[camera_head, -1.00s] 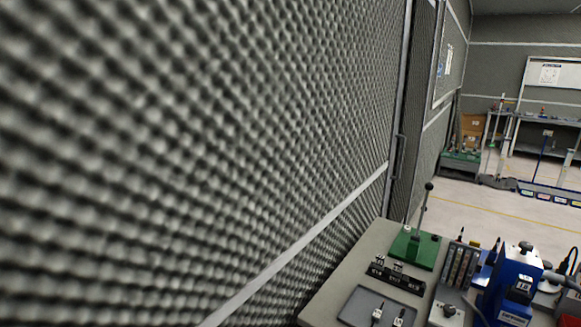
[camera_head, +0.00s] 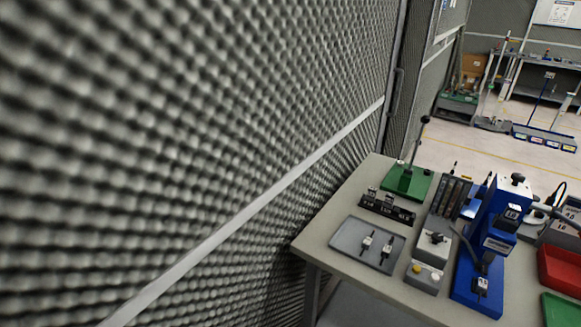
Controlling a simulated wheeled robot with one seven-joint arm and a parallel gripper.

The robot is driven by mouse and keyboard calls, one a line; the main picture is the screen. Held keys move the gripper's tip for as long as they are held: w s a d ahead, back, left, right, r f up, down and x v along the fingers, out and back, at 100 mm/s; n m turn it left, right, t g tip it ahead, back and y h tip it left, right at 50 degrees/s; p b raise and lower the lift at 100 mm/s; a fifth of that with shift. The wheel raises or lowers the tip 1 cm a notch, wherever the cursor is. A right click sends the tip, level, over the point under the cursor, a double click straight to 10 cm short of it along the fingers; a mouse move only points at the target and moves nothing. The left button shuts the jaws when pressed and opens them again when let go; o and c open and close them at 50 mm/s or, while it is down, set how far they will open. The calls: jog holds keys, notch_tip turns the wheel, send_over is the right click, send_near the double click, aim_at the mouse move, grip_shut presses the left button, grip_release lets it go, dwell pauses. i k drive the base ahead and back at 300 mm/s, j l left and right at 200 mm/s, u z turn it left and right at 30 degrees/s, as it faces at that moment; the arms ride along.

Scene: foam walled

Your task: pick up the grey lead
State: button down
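I cannot make out for certain which thing is the grey lead. Two small light-and-dark pieces lie in a shallow grey tray (camera_head: 343,246) near the left end of the workbench: the left piece (camera_head: 366,243) and the right piece (camera_head: 387,248). They are too small to tell what they are. A dark lead (camera_head: 558,194) stands up at the right by a grey unit, and its exact colour is unclear. My gripper is not in view.
The workbench (camera_head: 322,238) runs along a foam wall (camera_head: 190,130). It bears a black block (camera_head: 386,209), a green lever fixture (camera_head: 407,182), a grey button box (camera_head: 424,279), a blue press (camera_head: 490,245) and a red bin (camera_head: 560,270). Open floor (camera_head: 490,149) lies behind.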

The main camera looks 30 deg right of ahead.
aim_at(481, 286)
jog(key=z, duration=1.3)
jog(key=k+l+u, duration=0.1)
jog(key=u, duration=0.35)
jog(key=k+l+u, duration=0.15)
jog(key=u, duration=0.3)
jog(key=k+l+u, duration=0.2)
jog(key=u, duration=0.25)
